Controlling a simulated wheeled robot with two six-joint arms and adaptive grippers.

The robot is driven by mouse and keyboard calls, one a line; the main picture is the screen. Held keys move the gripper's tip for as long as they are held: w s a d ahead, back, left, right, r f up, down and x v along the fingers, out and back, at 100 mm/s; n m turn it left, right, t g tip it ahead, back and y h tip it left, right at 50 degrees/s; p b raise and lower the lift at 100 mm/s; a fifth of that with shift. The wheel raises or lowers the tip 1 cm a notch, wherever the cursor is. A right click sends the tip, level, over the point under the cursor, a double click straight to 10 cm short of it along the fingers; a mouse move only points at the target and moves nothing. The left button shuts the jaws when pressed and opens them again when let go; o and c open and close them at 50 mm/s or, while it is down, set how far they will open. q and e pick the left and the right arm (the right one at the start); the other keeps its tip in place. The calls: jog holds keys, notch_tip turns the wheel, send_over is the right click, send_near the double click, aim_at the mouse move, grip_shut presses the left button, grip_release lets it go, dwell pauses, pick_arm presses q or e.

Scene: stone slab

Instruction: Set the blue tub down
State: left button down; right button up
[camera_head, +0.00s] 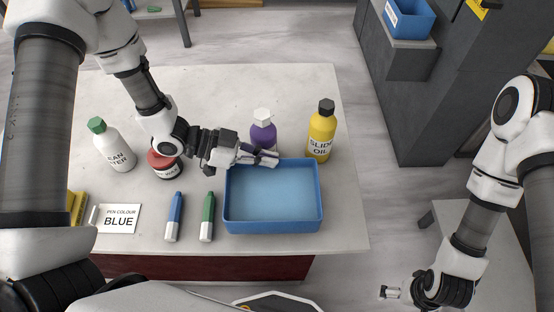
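The blue tub (273,226) is an open, empty rectangular box, level, at the right front part of the stone slab (345,215). My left gripper (268,157) comes in from the left at the tub's far left corner. Its fingers lie along the far rim, one on each side of the wall, and look closed on it. Whether the tub's base touches the slab is hard to see. My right gripper (390,292) is low at the bottom right, away from the tub, mostly hidden behind its own wrist; its opening is unclear.
A purple bottle (263,136) and a yellow slide oil bottle (321,135) stand just behind the tub. A green pen (207,218), a blue pen (174,218) and a pen colour card (119,219) lie left. A white bottle (113,148) and red-lidded jar (165,168) stand further left.

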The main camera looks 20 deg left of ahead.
pick_arm(q)
notch_tip(320, 180, down, 3)
jog(key=shift+d+r, duration=0.15)
jog(key=shift+r, duration=0.05)
jog(key=shift+f, duration=0.1)
jog(key=c, duration=1.3)
grip_release()
jog(key=shift+a+r, duration=0.2)
jog(key=p+v, duration=0.1)
jog(key=v, duration=0.5)
jog(key=shift+s+a+r, duration=0.15)
jog(key=shift+a+r, duration=0.05)
jog(key=shift+a, duration=0.05)
jog(key=shift+s+a, duration=0.1)
jog(key=shift+a, duration=0.15)
